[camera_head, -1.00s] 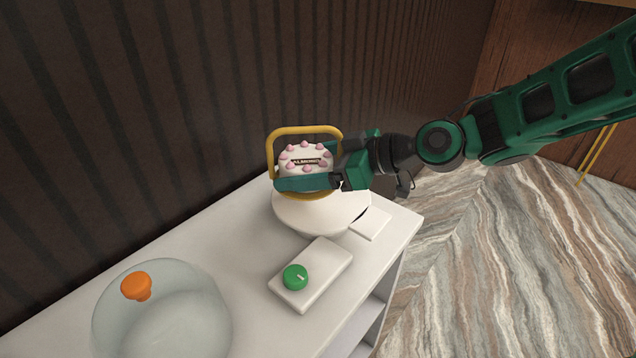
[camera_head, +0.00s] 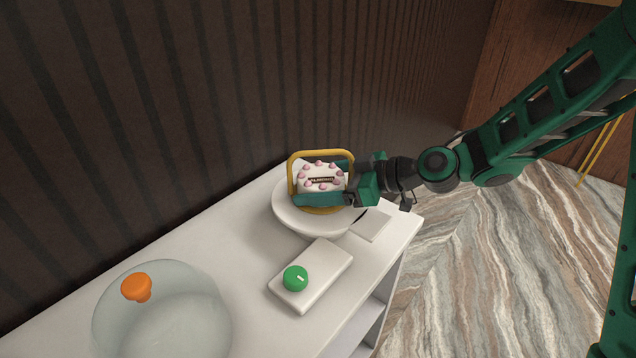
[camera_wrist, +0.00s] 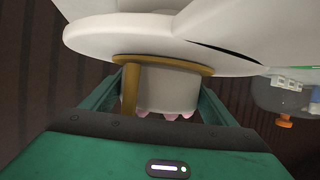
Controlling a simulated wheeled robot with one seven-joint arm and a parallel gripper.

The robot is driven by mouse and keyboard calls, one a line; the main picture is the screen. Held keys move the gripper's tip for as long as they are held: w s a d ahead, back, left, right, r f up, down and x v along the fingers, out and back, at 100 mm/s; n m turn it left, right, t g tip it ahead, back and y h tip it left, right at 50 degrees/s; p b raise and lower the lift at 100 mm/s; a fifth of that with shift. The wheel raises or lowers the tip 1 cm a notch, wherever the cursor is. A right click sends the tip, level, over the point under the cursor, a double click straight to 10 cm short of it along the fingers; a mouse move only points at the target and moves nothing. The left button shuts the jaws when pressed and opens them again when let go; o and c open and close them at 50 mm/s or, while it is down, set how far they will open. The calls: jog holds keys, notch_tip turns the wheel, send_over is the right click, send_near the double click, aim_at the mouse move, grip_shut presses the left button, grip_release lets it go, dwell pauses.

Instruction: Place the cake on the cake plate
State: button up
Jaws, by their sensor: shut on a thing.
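The cake (camera_head: 321,179) is small and white with pink dollops on top and a dark label. It sits on a gold base with a gold arched handle (camera_head: 320,154). My gripper (camera_head: 322,184) is shut on the cake, one green finger on each side. The cake plate (camera_head: 289,213) is a round white plate directly below the cake. In the wrist view the cake (camera_wrist: 165,92) is between the fingers and its gold base lies close against the white plate (camera_wrist: 120,35). I cannot tell whether they touch.
A flat white square (camera_head: 370,225) lies right of the plate. A dark ribbed wall runs behind.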

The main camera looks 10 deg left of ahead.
jog(key=o, duration=1.3)
jog(key=shift+f, duration=0.1)
jog(key=v, duration=1.2)
